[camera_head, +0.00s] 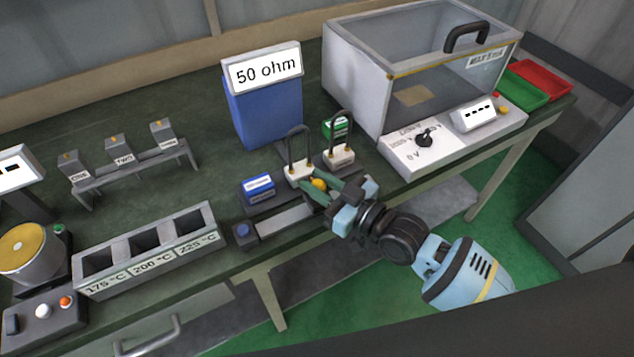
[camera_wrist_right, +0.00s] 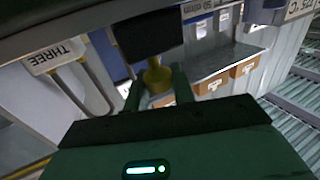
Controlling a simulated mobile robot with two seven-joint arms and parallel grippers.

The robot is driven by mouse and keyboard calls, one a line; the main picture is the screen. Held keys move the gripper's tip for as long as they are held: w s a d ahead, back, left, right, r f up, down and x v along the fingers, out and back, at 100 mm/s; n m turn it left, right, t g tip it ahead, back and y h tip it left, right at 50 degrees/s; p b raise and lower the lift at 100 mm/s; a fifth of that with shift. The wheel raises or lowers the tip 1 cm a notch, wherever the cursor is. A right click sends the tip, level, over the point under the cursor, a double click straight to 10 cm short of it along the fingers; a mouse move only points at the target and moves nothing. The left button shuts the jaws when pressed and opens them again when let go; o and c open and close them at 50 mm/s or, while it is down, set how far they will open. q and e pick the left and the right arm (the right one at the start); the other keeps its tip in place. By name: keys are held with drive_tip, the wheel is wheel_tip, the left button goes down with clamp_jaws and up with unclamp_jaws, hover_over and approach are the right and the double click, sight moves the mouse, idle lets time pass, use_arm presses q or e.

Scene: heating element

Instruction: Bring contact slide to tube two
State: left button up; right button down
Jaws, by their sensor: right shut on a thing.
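The contact slide shows as a yellow knob (camera_head: 319,184), and in the right wrist view the yellow knob (camera_wrist_right: 156,76) joins a black block (camera_wrist_right: 148,35). My right gripper (camera_head: 322,189) reaches in from the right and is shut on the knob; its fingers (camera_wrist_right: 159,88) stand on either side of it. Two dark looped tubes on white bases, a left one (camera_head: 299,170) and a right one (camera_head: 342,153), stand just behind the gripper. A white label reading THREE (camera_wrist_right: 55,55) shows in the wrist view beside a loop. I cannot tell which tube is two. My left gripper is out of view.
A blue 50 ohm box (camera_head: 265,110) stands behind the tubes. A clear-lidded case with a control panel (camera_head: 405,155) is to the right. A blue-labelled block (camera_head: 258,187) and a grey rail (camera_head: 285,218) lie left of the gripper. A three-slot holder (camera_head: 150,262) is further left.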

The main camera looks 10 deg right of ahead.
sight(325, 188)
drive_tip(key=c, duration=1.3)
unclamp_jaws()
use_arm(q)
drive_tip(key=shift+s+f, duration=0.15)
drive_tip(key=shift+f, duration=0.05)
use_arm(e)
drive_tip(key=shift+o, duration=0.7)
drive_tip(key=shift+d, duration=0.1)
drive_tip(key=v, duration=0.6)
drive_tip(key=shift+s+d+f, duration=0.1)
drive_tip(key=shift+s+d, duration=0.1)
drive_tip(key=shift+s, duration=0.05)
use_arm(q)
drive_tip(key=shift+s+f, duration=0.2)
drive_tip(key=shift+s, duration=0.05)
use_arm(e)
drive_tip(key=shift+s+d, duration=0.35)
drive_tip(key=shift+s, duration=0.1)
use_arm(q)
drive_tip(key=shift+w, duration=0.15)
